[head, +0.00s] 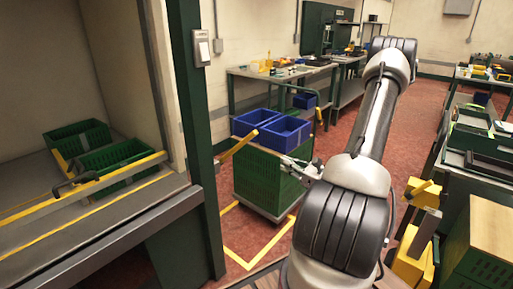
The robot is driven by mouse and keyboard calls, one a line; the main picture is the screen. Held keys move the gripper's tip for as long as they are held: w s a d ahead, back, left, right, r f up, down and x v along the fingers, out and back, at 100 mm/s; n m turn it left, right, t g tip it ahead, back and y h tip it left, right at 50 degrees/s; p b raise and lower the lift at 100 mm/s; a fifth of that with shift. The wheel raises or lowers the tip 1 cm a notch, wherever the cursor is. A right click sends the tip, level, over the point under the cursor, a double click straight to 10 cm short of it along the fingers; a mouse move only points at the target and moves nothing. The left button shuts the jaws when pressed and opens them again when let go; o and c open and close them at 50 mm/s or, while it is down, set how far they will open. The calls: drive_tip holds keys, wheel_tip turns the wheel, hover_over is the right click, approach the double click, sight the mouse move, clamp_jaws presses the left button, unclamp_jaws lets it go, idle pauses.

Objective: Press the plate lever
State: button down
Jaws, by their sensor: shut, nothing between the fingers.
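A yellow lever-like bar (238,143) slants up to the right from beside the dark green post, at mid-height; I take it to be the plate lever, but no plate can be made out with it. My gripper (287,161) is small in the head view, right of the bar and apart from it in the picture. It points left, in front of the green crate on the cart, and its fingers are shut and empty. My arm hides part of the area behind it.
Blue bins (285,131) sit on a green crate (262,185) on a low cart within yellow floor lines. Left, a bay holds green crates (78,140) behind a yellow rail (85,188). A green post (199,120) stands between. Benches line the back and right.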

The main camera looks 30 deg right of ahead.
drive_tip(key=r+x, duration=0.2)
drive_tip(key=x, duration=1.1)
drive_tip(key=shift+r, duration=0.4)
